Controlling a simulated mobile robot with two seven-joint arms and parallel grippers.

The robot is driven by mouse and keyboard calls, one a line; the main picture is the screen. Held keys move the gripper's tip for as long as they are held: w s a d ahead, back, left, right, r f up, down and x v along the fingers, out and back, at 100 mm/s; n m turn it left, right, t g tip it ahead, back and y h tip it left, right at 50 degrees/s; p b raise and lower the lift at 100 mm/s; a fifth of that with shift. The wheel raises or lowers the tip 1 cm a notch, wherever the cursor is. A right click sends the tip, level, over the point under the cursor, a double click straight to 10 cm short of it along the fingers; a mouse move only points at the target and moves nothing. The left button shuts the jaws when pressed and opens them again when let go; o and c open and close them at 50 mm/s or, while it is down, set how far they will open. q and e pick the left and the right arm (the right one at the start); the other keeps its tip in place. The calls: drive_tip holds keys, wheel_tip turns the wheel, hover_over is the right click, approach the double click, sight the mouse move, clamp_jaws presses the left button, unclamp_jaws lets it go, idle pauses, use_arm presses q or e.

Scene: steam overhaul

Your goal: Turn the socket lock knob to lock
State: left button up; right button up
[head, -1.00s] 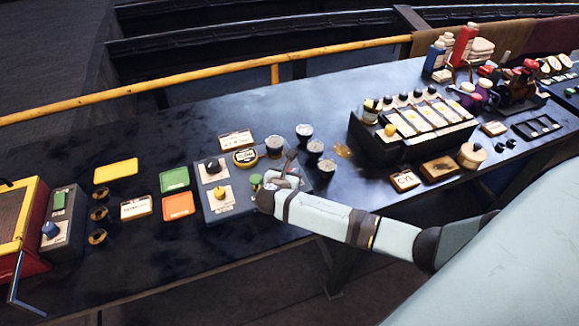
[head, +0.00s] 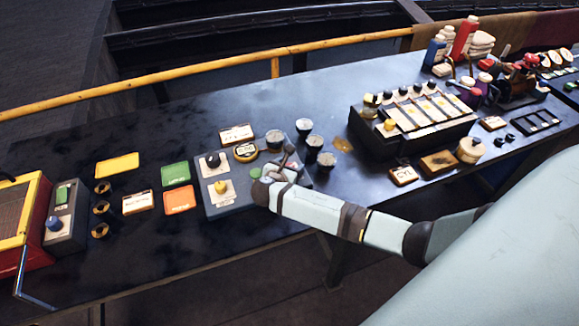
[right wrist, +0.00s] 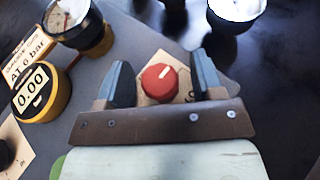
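A round red knob (right wrist: 158,83) with a white pointer line sits on a light plate in the right wrist view. The line slants slightly right of straight up. The plate's lettering is mostly hidden, so I cannot read whether this is the socket lock. My right gripper (right wrist: 161,64) is open, with one dark finger on each side of the knob and visible gaps between. In the head view my right gripper (head: 288,158) is over the right part of the grey control panel (head: 237,207), and it hides the red knob there. My left gripper is not in view.
The panel also carries a black knob (head: 212,160) and a yellow knob (head: 220,187). A round yellow-rimmed display (right wrist: 40,92) reads 0.00, beside a gauge (right wrist: 75,20). The table beyond is partly clear.

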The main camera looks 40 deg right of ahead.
drive_tip(key=shift+a, duration=0.1)
drive_tip(key=b+v, duration=0.1)
drive_tip(key=v, duration=1.2)
drive_tip(key=shift+a, duration=0.35)
drive_tip(key=shift+s+r, duration=0.1)
